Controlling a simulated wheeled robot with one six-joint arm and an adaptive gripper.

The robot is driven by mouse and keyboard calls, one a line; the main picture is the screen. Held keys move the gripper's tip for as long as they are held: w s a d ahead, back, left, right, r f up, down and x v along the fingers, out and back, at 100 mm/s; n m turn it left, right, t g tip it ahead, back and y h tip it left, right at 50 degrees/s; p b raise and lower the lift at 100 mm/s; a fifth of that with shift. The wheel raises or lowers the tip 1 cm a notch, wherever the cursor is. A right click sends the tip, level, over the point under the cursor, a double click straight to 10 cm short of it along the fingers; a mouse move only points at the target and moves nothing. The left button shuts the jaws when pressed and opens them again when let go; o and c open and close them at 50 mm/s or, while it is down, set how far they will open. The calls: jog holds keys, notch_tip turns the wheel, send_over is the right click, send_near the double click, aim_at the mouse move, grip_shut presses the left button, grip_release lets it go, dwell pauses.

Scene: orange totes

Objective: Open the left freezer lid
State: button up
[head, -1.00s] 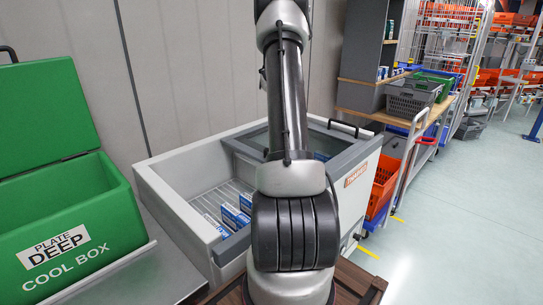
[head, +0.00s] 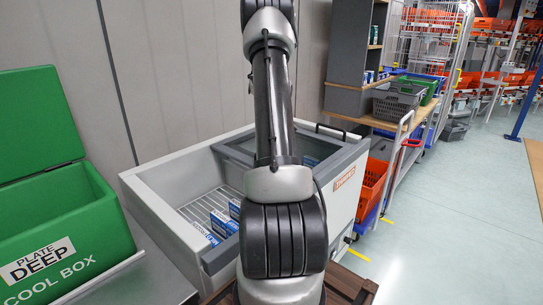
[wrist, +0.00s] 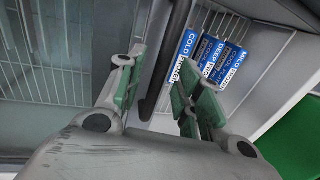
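The chest freezer (head: 162,199) stands ahead with its left part uncovered; its floor rack and several blue-and-white boxes (head: 222,222) show inside. A glass lid with a grey frame (head: 338,160) covers the right part; my arm hides much of it, and I cannot tell the two lids apart. In the wrist view, my gripper (wrist: 158,78) has its green-padded fingers apart. A dark handle bar (wrist: 166,70) along a lid edge runs between them; contact is not clear. Glass lies left of the bar, boxes (wrist: 214,58) right of it. The head view does not show my gripper.
A green cool box (head: 62,225) with a raised lid stands on a grey counter at the left. A grey wall is behind the freezer. Shelves, an orange basket (head: 371,188) and a cart stand at the right. The floor (head: 465,200) farther right is clear.

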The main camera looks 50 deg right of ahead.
notch_tip(320, 180, up, 12)
jog(key=d, duration=0.2)
jog(key=shift+d+f, duration=0.2)
dwell(0.4)
jog(key=s+a+f+m, duration=0.3)
jog(key=s+m, duration=0.1)
jog(key=s+a+r+n+t, duration=0.1)
jog(key=s+a+r, duration=0.3)
jog(key=a, duration=0.7)
jog(key=s+a+r+n+t+h, duration=0.1)
jog(key=s+a+r, duration=0.3)
jog(key=a, duration=0.7)
jog(key=s+a+r+n+t+h, duration=0.1)
jog(key=s+a+r, duration=0.3)
jog(key=a, duration=0.7)
jog(key=shift+s+r+n+t, duration=0.35)
jog(key=shift+s+n+t, duration=0.15)
jog(key=shift+s+t, duration=0.3)
